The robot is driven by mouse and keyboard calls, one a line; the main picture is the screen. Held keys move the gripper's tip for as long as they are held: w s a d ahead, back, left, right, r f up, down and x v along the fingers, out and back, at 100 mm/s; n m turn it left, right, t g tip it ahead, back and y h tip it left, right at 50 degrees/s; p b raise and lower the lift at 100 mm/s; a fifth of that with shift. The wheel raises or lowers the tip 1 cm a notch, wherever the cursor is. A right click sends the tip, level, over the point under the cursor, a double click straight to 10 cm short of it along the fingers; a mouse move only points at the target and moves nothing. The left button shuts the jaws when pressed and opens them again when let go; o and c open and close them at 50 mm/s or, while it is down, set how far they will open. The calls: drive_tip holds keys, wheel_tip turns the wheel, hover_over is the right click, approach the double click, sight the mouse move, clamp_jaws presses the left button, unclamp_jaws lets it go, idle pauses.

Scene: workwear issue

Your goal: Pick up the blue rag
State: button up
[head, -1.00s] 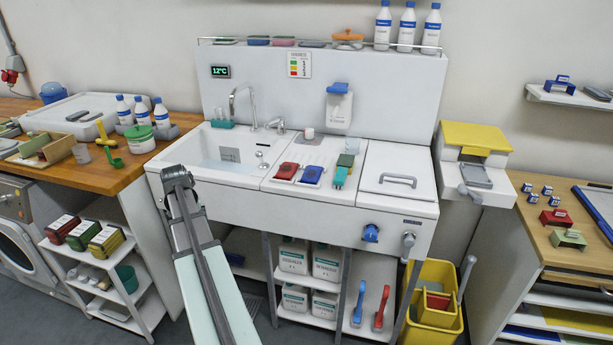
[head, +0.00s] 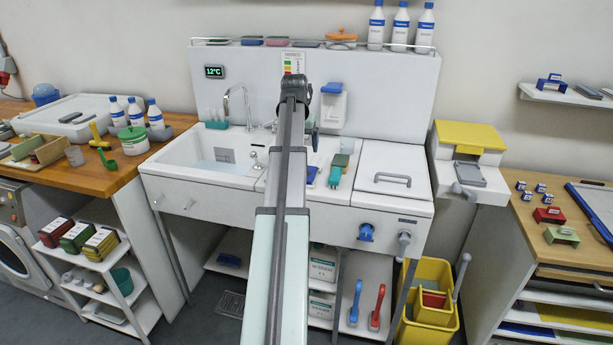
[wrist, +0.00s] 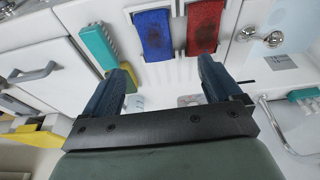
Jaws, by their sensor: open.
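The blue rag (wrist: 153,35) lies flat on the white counter in the wrist view, with a dark stain on it. In the head view only a blue edge (head: 311,175) shows beside my arm. A red rag (wrist: 203,27) with a dark stain lies just right of it in the wrist view; my arm hides it in the head view. My gripper (wrist: 165,70) is open and empty, its two fingers apart. In the wrist view the blue rag's near end lies beyond the gap between the fingertips. I cannot tell the height above the counter.
A teal block-like item (head: 335,175) lies right of the blue rag in the head view. The sink basin (head: 180,165) is on the left, with a tap (head: 240,105) behind. A white lid with a handle (head: 392,179) is on the right. A dispenser (head: 333,105) hangs behind.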

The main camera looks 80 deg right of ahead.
drive_tip(key=x, duration=0.2)
drive_tip(key=s+x, duration=0.1)
drive_tip(key=x, duration=0.5)
drive_tip(key=shift+s+d+r, duration=0.15)
drive_tip(key=shift+s+d, duration=0.05)
drive_tip(key=shift+d, duration=0.15)
drive_tip(key=shift+w+x, duration=0.15)
drive_tip(key=shift+x, duration=1.15)
drive_tip(key=shift+w+x, duration=0.15)
drive_tip(key=shift+x, duration=1.2)
drive_tip(key=shift+d, duration=0.1)
drive_tip(key=shift+c, duration=0.4)
drive_tip(key=c, duration=1.1)
